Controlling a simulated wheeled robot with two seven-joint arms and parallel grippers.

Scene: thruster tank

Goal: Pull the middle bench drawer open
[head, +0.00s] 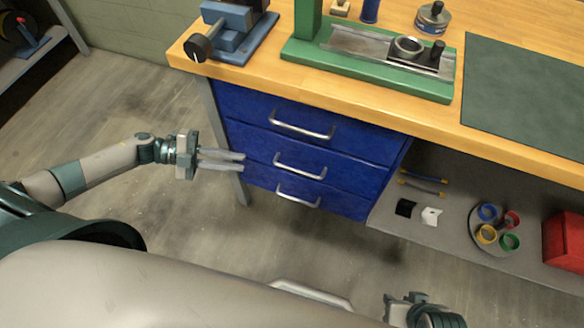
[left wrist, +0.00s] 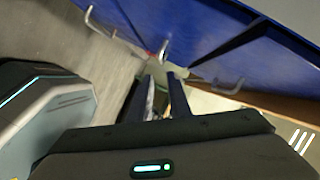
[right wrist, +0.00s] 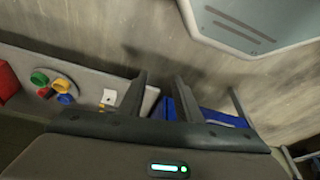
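The blue bench drawer unit has three stacked drawers, all looking shut. The middle drawer (head: 262,155) has a silver bar handle (head: 300,167), which also shows in the left wrist view (left wrist: 163,49), just beyond the fingertips. My left gripper (head: 243,161) is open and empty, left of the middle handle and apart from it, fingers pointing toward the drawer side. Its two fingers show with a gap in the left wrist view (left wrist: 161,78). My right gripper (right wrist: 161,76) is open and empty, low and far from the drawers; only its wrist part shows at the head view's bottom edge.
The top drawer handle (head: 302,127) and bottom drawer handle (head: 298,196) stick out above and below. The wooden bench top (head: 500,148) overhangs the drawers. A bench leg (head: 240,187) stands near my left fingers. A lower shelf (head: 400,222) with small parts is to the right. Floor in front is clear.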

